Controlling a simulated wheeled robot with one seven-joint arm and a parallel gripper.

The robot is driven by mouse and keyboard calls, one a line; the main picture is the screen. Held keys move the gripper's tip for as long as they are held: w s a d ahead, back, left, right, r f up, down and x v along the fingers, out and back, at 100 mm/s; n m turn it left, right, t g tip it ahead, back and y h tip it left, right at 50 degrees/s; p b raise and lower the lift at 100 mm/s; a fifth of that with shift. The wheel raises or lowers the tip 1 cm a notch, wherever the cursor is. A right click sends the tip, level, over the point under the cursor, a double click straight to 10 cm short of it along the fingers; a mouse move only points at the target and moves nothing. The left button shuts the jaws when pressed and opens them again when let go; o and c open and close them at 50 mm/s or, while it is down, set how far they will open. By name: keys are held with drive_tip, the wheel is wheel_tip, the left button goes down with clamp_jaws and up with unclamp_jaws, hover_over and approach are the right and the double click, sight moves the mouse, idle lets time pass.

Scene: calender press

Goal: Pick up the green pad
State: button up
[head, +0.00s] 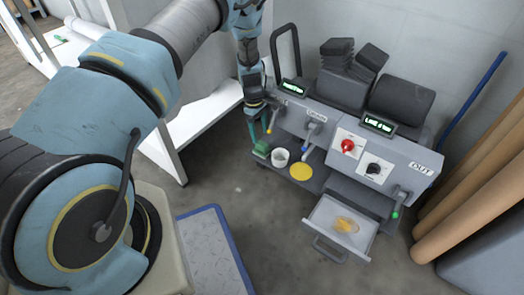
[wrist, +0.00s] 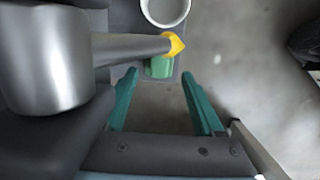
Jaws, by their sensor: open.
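The green pad (head: 261,148) sits at the left end of the low dark shelf at the front of the press. In the wrist view the green pad (wrist: 159,68) shows between and beyond my fingertips, partly covered by a yellow-tipped grey lever (wrist: 140,47). My gripper (head: 259,134) points down just above the pad, its teal fingers apart and empty. In the wrist view my gripper (wrist: 161,76) is wide open, with one finger on each side of the pad's line. I cannot tell the exact height gap.
A white cup (head: 280,157) and a yellow disc (head: 301,172) stand right of the pad on the shelf. Levers jut from the press (head: 330,125) close to my gripper. An open drawer (head: 342,227) sticks out at right. A white table (head: 205,115) stands at left.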

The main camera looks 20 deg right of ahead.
sight(262, 143)
drive_tip(key=f, duration=0.1)
drive_tip(key=f+b, duration=0.1)
drive_tip(key=f, duration=0.1)
drive_tip(key=f+b, duration=0.1)
drive_tip(key=shift+s+d+f, duration=0.25)
drive_tip(key=shift+s+f, duration=0.05)
drive_tip(key=shift+r, duration=0.1)
clamp_jaws()
